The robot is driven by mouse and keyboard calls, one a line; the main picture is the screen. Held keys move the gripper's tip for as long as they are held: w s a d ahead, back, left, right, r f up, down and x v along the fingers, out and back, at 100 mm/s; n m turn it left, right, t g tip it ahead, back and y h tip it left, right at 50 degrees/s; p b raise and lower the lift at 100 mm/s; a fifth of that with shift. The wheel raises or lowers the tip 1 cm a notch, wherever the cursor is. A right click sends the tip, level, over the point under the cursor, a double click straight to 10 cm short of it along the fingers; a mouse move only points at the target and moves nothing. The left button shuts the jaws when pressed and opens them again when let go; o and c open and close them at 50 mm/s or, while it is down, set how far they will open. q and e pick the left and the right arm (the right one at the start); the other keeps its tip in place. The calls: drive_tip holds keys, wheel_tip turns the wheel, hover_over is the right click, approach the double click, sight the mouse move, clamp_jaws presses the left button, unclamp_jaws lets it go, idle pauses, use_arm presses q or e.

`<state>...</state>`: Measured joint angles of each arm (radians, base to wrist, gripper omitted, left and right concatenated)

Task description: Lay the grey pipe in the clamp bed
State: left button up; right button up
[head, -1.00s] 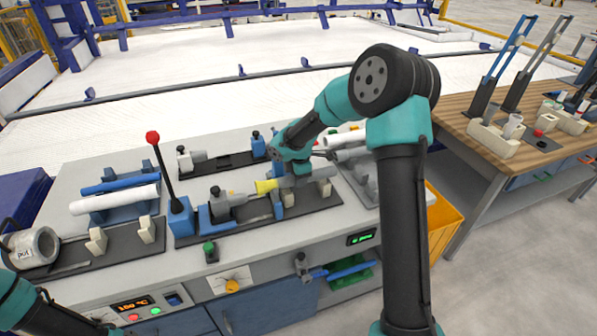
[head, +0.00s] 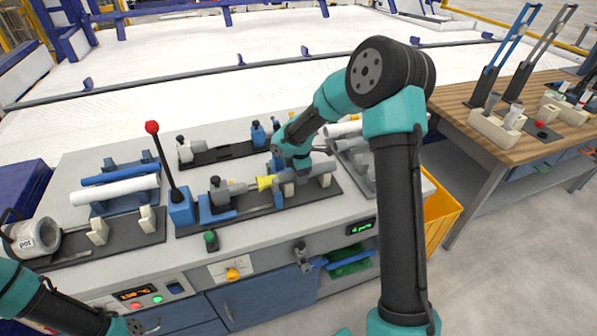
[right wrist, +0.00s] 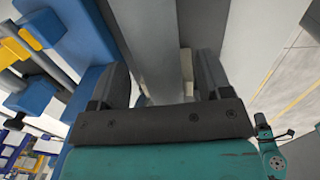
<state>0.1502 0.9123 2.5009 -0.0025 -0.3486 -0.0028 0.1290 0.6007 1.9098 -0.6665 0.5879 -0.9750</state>
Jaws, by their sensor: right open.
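The grey pipe (head: 318,170) lies roughly level along the right part of the clamp bed (head: 246,217), a dark plate with cream supports. Its left end is near a yellow cone (head: 265,183); the arm partly hides it, so I cannot tell how fully it is seated. My right gripper (head: 292,173) is low over the pipe. In the right wrist view, the right gripper (right wrist: 162,85) has its fingers apart, with the grey pipe (right wrist: 155,45) running between them. My left arm enters at lower left; its gripper (head: 118,328) is dark, small and cut off by the bottom edge.
A red-knobbed lever (head: 155,140) stands left of the clamp bed. White and blue pipes (head: 115,188) lie on a rack at left, near a pot (head: 35,238). More pipes (head: 345,130) lie at back right. A wooden table (head: 455,105) stands further right.

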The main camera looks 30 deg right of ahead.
drive_tip(key=shift+r, duration=0.1)
wheel_tip(320, 180, up, 17)
drive_tip(key=s, duration=0.1)
drive_tip(key=shift+s+a, duration=0.15)
drive_tip(key=shift+s, duration=0.2)
idle(0.3)
drive_tip(key=shift+r, duration=0.1)
